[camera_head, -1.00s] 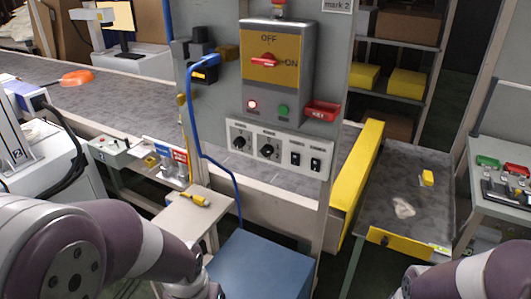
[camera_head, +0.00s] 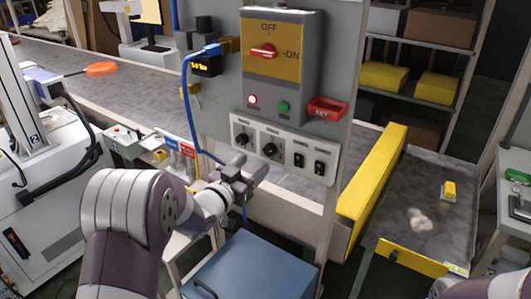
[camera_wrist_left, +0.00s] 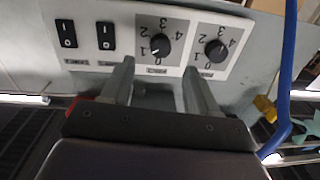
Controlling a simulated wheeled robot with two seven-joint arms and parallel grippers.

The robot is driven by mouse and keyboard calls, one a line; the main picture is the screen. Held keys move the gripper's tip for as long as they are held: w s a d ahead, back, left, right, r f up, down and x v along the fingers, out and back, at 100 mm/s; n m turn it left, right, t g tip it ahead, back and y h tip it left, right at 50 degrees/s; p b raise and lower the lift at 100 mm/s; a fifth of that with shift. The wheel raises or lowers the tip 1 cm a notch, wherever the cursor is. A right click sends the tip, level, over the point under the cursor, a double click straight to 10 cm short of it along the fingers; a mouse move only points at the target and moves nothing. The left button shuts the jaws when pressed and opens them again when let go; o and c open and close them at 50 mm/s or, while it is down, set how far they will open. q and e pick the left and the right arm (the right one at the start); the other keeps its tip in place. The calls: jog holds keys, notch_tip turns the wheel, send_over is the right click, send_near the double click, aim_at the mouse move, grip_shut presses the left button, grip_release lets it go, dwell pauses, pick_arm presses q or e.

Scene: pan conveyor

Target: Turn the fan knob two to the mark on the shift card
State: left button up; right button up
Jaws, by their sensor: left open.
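Two black rotary knobs sit side by side on a pale switch plate (camera_head: 285,151): a left knob (camera_head: 243,138) and a right knob (camera_head: 269,149). Their small labels are unreadable, so I cannot tell which is fan knob two. In the left wrist view the plate is upside down. There the nearer knob (camera_wrist_left: 160,46) has its white pointer near 0 and 1; the other knob (camera_wrist_left: 215,50) is to its right. My left gripper (camera_head: 250,166) is open and empty, just below the knobs, its fingers (camera_wrist_left: 158,78) apart from them. No shift card shows now.
Two black rocker switches (camera_head: 309,163) are right of the knobs. Above hangs a control box (camera_head: 284,75) with a red switch and a red key tray (camera_head: 327,109). A blue cable (camera_head: 187,110) hangs at the left. A blue cabinet (camera_head: 250,270) stands below.

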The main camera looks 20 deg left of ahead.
aim_at(268, 152)
pick_arm(q)
jog(key=x, duration=0.6)
jog(key=shift+w+p, duration=0.1)
jog(key=shift+p, duration=0.3)
jog(key=shift+w+d, duration=0.1)
jog(key=shift+w, duration=0.2)
jog(key=shift+s, duration=0.1)
jog(key=c, duration=1.1)
jog(key=shift+o, duration=0.3)
